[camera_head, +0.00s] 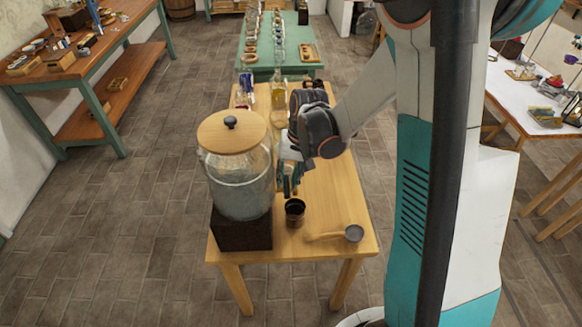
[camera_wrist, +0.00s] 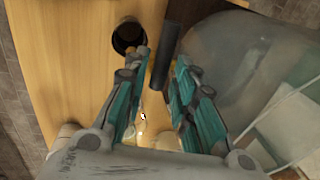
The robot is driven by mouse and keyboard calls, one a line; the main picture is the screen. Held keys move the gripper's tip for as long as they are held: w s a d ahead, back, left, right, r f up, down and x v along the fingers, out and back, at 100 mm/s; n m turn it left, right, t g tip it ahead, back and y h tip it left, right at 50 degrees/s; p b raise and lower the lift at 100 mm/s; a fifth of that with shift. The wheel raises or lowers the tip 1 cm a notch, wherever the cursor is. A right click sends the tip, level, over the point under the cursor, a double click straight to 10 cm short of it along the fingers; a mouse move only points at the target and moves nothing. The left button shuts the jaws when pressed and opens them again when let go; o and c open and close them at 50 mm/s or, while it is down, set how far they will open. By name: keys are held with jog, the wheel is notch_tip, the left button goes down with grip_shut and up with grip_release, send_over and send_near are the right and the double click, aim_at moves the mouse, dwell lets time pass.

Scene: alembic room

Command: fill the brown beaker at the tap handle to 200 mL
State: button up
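The brown beaker (camera_head: 294,211) stands upright on the wooden table, in front of the dispenser; it looks dark, and its fill level cannot be read. In the wrist view the beaker (camera_wrist: 129,37) is beyond the left fingertip, apart from it. The large glass dispenser (camera_head: 240,183) has a wooden lid and sits on a dark block. A dark bar (camera_wrist: 166,52), apparently the tap handle, shows between my fingertips in the wrist view. My gripper (camera_wrist: 163,66) is open, with gaps either side of the bar. In the head view my gripper (camera_head: 289,187) is beside the dispenser, behind the beaker.
A ladle-like tool (camera_head: 340,235) lies at the table's front right. Bottles and glassware (camera_head: 277,94) stand at the table's far end. A green table (camera_head: 262,60) is beyond. Shelved worktable (camera_head: 90,60) at left and white table (camera_head: 540,100) at right stand apart.

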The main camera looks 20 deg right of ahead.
jog(key=shift+a+f, duration=0.1)
jog(key=shift+f, duration=0.5)
grip_shut()
